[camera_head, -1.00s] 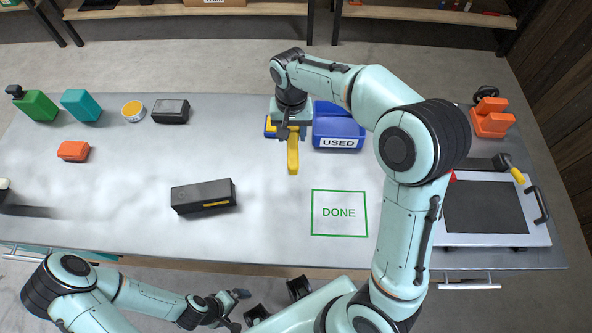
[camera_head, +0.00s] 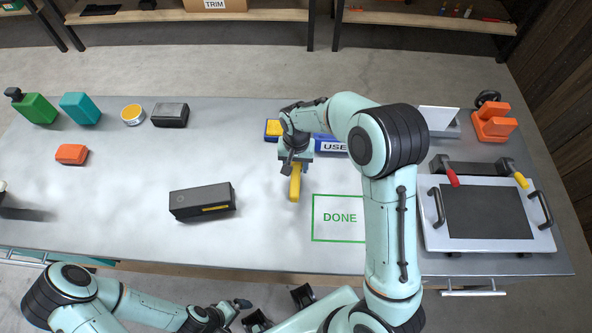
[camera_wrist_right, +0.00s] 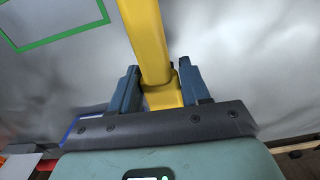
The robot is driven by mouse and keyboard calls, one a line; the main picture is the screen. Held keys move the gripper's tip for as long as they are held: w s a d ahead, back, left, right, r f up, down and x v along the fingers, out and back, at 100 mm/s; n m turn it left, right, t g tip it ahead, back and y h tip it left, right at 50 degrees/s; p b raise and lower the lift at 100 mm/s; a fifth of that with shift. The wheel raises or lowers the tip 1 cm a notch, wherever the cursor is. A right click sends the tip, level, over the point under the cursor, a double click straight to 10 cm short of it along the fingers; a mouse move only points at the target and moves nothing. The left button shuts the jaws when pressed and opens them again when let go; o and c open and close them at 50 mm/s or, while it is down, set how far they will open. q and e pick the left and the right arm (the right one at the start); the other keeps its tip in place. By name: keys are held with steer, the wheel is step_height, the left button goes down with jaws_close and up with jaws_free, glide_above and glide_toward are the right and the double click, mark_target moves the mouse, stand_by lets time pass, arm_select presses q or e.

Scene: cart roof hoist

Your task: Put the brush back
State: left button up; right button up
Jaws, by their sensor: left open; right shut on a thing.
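My right gripper (camera_head: 292,160) is shut on a yellow bar-shaped thing (camera_head: 295,187), which looks like the brush's handle; no bristles are visible. In the right wrist view, the gripper's blue fingers (camera_wrist_right: 158,88) clasp the yellow thing (camera_wrist_right: 146,38) from both sides. It is held over the table, just left of the green DONE square (camera_head: 340,240); its height is hard to tell. My left gripper (camera_head: 238,312) is open and empty, low in front of the table.
A blue bin marked USED (camera_head: 333,145) is partly hidden behind my right arm, with a blue-and-yellow item (camera_head: 272,130) to its left. A black box (camera_head: 202,203) lies mid-table. A white tray with handles (camera_head: 436,238) is at right.

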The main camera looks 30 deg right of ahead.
mark_target(296, 171)
steer(key=shift+f, duration=1.85)
steer(key=shift+f, duration=0.15)
steer(key=o, duration=1)
step_height(296, 171, up, 12)
steer(key=shift+r+p, duration=0.2)
steer(key=shift+p, duration=0.2)
steer(key=shift+f, duration=0.1)
